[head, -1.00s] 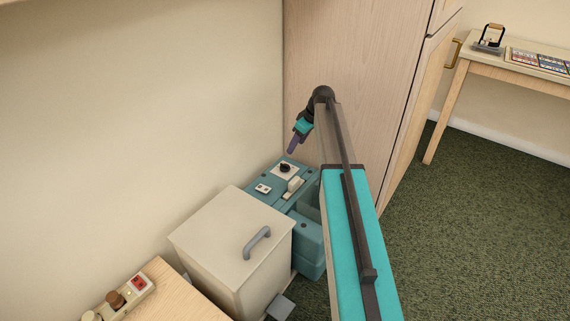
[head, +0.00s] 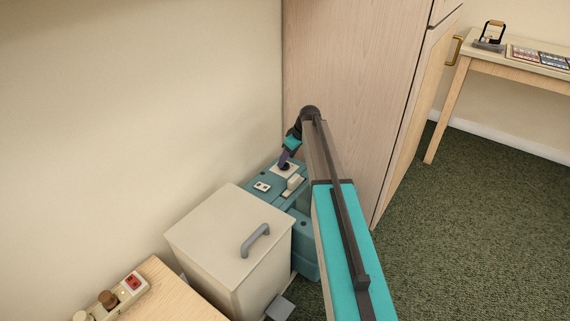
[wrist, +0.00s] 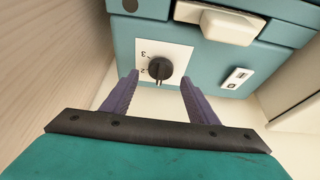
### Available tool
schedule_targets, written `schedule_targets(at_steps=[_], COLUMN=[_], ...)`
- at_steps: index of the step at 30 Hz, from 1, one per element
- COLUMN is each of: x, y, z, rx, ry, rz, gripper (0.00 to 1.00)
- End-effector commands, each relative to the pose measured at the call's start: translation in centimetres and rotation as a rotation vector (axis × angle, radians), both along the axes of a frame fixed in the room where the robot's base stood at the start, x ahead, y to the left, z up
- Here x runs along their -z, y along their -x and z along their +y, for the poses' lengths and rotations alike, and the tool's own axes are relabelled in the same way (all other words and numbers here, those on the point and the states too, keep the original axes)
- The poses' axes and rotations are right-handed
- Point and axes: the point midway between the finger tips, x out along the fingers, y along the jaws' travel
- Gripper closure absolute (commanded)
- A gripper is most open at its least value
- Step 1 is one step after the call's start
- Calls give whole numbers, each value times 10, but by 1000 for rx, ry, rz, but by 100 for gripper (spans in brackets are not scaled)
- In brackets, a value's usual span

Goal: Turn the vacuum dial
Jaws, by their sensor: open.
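The vacuum (head: 262,199) is a teal machine standing against the wall beside the wooden cabinet. Its dial (wrist: 160,68) is a round black knob on a white plate (wrist: 179,53) marked with numbers, of which 3 and 2 show. My gripper (wrist: 157,78) is open, with its two purple fingers apart and the dial between and just beyond their tips in the wrist view. In the head view my gripper (head: 284,161) is right over the dial and partly hides it. I cannot tell whether the fingers touch the dial.
A white rocker switch (wrist: 237,77) and a cream handle (wrist: 219,25) are close to the dial. A cream bin with a grey handle (head: 229,232) stands in front of the vacuum. The cabinet (head: 350,75) rises close behind. Open carpet (head: 475,235) lies to the right.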

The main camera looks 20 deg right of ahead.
Motion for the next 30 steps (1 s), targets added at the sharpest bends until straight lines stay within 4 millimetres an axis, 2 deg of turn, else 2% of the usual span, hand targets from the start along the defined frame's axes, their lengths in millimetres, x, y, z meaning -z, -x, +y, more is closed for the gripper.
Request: schedule_targets(at_steps=[1, 6, 17, 18, 25, 30], x=[8, 19, 21, 21, 21, 21], y=[-3, -7, -8, -8, -8, -8], z=[1, 5, 6, 6, 7, 7], rx=[0, -1, -1, -1, -2, 1], ry=[0, 0, 0, 0, 0, 0], rz=[1, 0, 0, 0, 0, 0], gripper=[46, 46, 46, 48, 86, 86])
